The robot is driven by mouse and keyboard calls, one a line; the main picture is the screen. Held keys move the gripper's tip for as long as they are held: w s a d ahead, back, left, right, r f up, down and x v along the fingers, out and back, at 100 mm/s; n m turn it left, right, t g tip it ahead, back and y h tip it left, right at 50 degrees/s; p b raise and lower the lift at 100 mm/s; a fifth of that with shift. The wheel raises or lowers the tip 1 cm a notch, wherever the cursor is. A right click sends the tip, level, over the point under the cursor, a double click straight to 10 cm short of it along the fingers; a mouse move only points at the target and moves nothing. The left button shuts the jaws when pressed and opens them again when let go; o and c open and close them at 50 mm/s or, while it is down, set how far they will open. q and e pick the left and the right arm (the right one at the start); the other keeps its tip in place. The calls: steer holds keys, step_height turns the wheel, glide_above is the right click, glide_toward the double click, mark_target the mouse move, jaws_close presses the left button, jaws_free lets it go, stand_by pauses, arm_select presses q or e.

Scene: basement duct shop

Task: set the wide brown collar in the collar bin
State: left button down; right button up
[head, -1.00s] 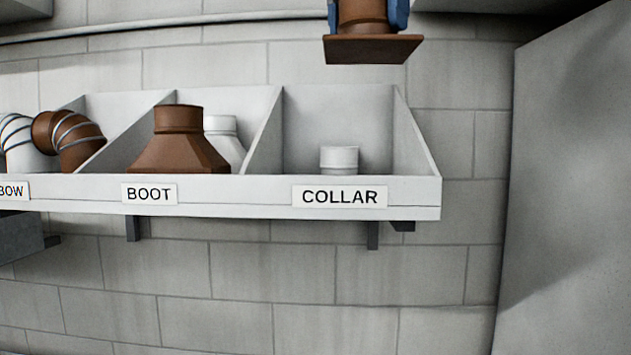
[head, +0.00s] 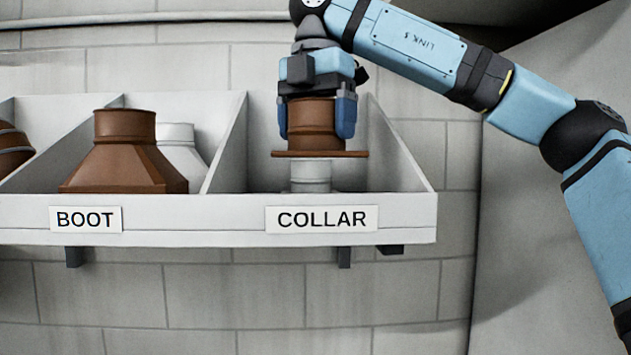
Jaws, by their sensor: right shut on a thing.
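The wide brown collar (head: 312,125) is upright, its wide flat flange at the bottom. My right gripper (head: 318,125) is shut on it, with blue fingers on both sides of its round neck. The gripper and collar are inside the outline of the collar bin (head: 400,170), above the COLLAR label. A white collar (head: 311,178) stands in that bin, and its top shows just under the brown flange. I cannot tell whether the flange touches it or is in front of it. My left gripper is not in view.
The boot bin to the left holds a brown boot (head: 125,155) and a white boot (head: 182,148). A slanted divider (head: 228,150) separates the bins. A brown elbow (head: 12,150) shows at the left edge. A grey panel (head: 540,250) stands at the right.

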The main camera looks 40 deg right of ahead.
mark_target(317, 151)
steer(key=f, duration=0.3)
steer(key=shift+s+a+f, duration=0.1)
steer(key=shift+s+f, duration=0.2)
steer(key=shift+f, duration=0.1)
steer(key=shift+w+f, duration=0.1)
steer(key=shift+f, duration=1.9)
steer(key=shift+f, duration=0.2)
steer(key=o, duration=0.8)
steer(key=shift+r, duration=0.1)
step_height(317, 151, up, 12)
steer(key=shift+r, duration=0.15)
